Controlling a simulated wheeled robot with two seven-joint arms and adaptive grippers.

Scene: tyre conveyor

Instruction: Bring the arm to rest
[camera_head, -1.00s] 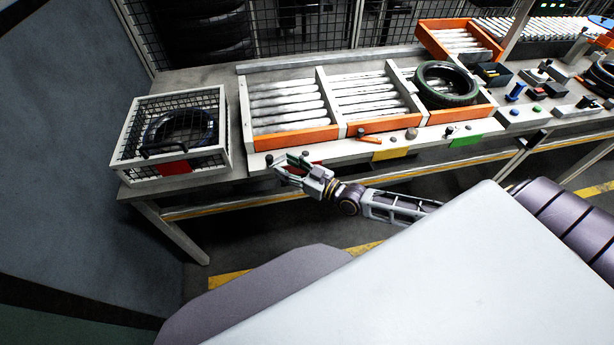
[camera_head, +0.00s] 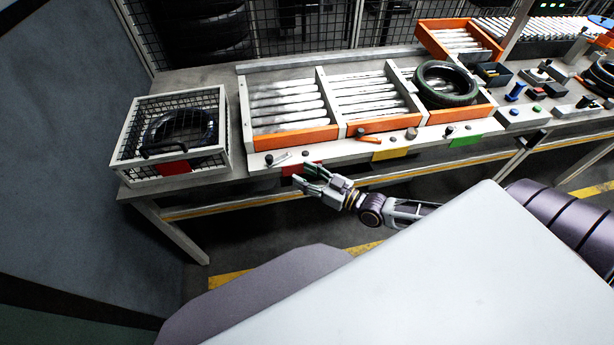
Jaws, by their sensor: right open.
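My right gripper (camera_head: 306,178) is open and empty. It is in front of the conveyor bench's front edge, beside the red label (camera_head: 301,169), with its fingers pointing left and up in the view. Its arm comes in from the right, over the floor gap between the bench and my body. My left gripper is out of view. A small lever or handle (camera_head: 290,157) lies on the bench rail just beyond the gripper, apart from the fingers.
A wire cage (camera_head: 222,113) holding a tyre (camera_head: 199,122) stands at the bench's left end. Roller lanes (camera_head: 290,104) fill the middle. Another tyre (camera_head: 473,98) lies on the right lane. An orange-handled tool (camera_head: 370,139) is on the rail. The floor in front is clear.

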